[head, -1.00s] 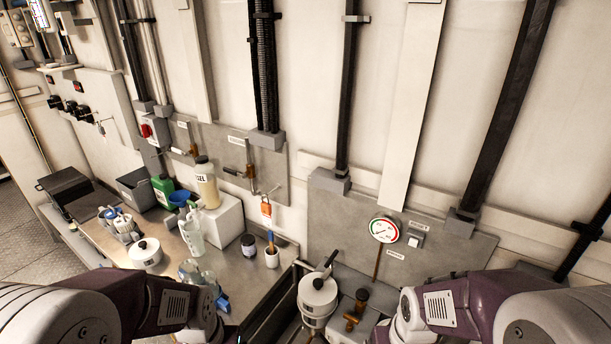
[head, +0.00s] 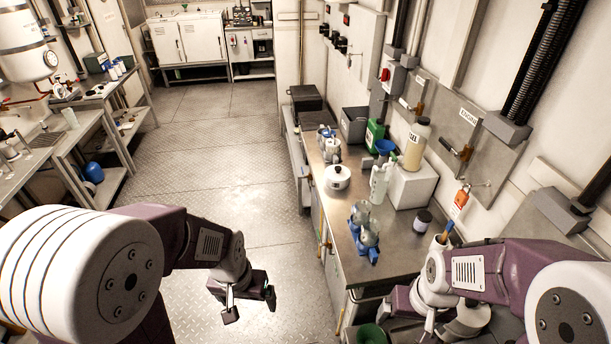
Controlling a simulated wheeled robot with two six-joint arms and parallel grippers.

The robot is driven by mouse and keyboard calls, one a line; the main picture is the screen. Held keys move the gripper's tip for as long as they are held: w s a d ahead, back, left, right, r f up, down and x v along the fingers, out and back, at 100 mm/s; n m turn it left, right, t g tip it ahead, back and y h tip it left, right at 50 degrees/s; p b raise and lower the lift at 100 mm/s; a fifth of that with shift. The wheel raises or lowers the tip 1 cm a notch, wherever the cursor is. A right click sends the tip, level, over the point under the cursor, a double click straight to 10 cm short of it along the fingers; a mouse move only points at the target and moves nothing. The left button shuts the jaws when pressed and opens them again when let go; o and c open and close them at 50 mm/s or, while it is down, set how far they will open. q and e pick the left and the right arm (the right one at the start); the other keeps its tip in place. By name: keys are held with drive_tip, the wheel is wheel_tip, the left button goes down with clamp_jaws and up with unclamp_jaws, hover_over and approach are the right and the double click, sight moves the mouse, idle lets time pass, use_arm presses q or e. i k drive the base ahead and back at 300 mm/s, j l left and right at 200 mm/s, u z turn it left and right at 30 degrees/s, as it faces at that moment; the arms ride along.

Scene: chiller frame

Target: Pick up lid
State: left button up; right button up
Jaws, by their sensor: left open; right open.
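A white pot with a white lid and a dark knob (head: 337,175) stands on the steel bench (head: 345,240), right of centre. A second round white vessel (head: 467,318) is at the lower right, partly hidden behind my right arm; its top is not clear. My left gripper (head: 250,303) is open and empty, above the floor left of the bench and apart from both. My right gripper (head: 432,322) is open, low beside the second vessel; I cannot tell if they touch.
The floor (head: 225,160) left of the bench is clear. Shelving (head: 105,125) stands at the left.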

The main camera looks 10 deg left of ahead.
sight(337, 177)
drive_tip(key=j+z, duration=0.2)
drive_tip(key=z, duration=1.7)
drive_tip(key=i+l+z, duration=0.1)
drive_tip(key=z, duration=0.4)
drive_tip(key=k+u, duration=0.1)
drive_tip(key=u, duration=0.35)
drive_tip(key=i+u, duration=0.1)
drive_tip(key=u, duration=1.85)
drive_tip(key=i+j+u, duration=0.15)
drive_tip(key=j, duration=0.25)
drive_tip(key=i+j+u, duration=0.1)
drive_tip(key=j, duration=0.35)
drive_tip(key=i+j+u, duration=0.15)
drive_tip(key=j, duration=0.2)
drive_tip(key=i+l+u, duration=0.35)
drive_tip(key=i+l, duration=0.45)
